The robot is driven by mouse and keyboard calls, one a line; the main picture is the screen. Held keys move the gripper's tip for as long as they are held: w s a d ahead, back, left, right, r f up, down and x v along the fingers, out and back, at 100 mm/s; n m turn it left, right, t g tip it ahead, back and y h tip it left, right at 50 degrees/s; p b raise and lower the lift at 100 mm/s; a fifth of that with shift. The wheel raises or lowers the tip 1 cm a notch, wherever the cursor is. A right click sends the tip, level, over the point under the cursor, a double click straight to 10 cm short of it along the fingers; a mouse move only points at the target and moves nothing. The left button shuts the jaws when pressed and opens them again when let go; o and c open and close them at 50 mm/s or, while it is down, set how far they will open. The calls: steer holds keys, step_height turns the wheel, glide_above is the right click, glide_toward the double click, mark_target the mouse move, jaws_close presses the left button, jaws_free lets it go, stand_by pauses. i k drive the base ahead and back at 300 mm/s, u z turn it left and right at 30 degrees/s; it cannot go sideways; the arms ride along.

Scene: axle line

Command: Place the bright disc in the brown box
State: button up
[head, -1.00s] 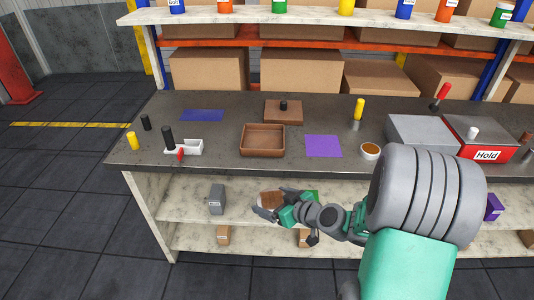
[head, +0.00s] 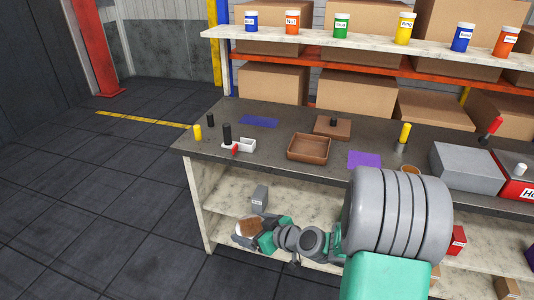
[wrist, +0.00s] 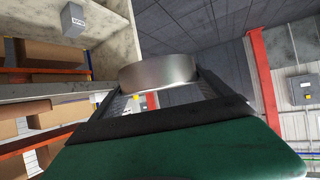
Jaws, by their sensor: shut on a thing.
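The brown box (head: 308,158) is an open, shallow tray on the dark bench top, left of the purple mat. Its inside looks empty. My gripper (head: 247,231) is low, in front of the bench's lower shelf near its left end, below the bench top and apart from the box. In the wrist view, it is shut on a shiny metal disc (wrist: 158,72), held between the fingertips. In the head view, the disc (head: 249,227) shows small, with a brownish face, partly hidden by the fingers.
A brown lid with a black knob (head: 333,127) lies behind the box. A white holder (head: 242,145), dark and yellow cylinders and a blue mat (head: 259,122) are to its left; a purple mat (head: 364,160) is to its right. Open floor (head: 110,210) lies left of the bench.

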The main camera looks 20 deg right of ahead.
mark_target(309, 151)
steer(key=u, duration=1.2)
steer(key=i, duration=1.05)
steer(key=z, duration=1.25)
